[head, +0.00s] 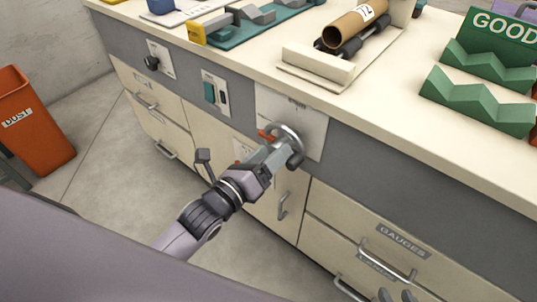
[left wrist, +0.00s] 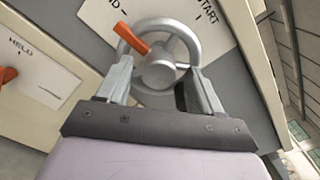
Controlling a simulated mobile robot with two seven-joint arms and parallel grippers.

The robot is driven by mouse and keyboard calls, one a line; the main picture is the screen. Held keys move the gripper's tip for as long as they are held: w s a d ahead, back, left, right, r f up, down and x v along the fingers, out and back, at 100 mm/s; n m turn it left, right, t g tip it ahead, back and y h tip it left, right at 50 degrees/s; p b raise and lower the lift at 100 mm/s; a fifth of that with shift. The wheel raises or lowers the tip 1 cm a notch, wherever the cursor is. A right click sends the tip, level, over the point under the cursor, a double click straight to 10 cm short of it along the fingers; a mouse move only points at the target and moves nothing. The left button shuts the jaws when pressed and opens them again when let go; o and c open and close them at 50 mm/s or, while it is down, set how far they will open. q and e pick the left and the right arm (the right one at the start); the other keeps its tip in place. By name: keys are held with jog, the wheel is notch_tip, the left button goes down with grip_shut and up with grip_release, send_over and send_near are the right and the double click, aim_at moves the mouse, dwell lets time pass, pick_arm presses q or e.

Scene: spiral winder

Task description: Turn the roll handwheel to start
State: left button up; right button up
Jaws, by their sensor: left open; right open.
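The roll handwheel (head: 291,133) is a silver ring on a pale plate on the grey front panel of the bench. In the left wrist view the handwheel (left wrist: 160,73) shows its round hub and an orange pointer (left wrist: 130,38) toward the upper left. "START" is printed at the plate's upper right. My left gripper (head: 279,150) is at the wheel. In the left wrist view its open fingers (left wrist: 158,84) stand on either side of the hub, by the lower rim; contact cannot be told. My right gripper (head: 397,295) shows only its tips at the bottom edge.
A drawer handle (head: 388,266) juts out below right. A cardboard roll (head: 352,24) and green V-blocks (head: 478,103) stand on the benchtop. An orange bin (head: 35,125) stands left.

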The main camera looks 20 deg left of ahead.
pick_arm(q)
jog(key=c, duration=1.1)
jog(key=shift+o, duration=0.2)
jog(key=shift+r+n+p, duration=0.1)
jog(key=shift+n+p, duration=0.2)
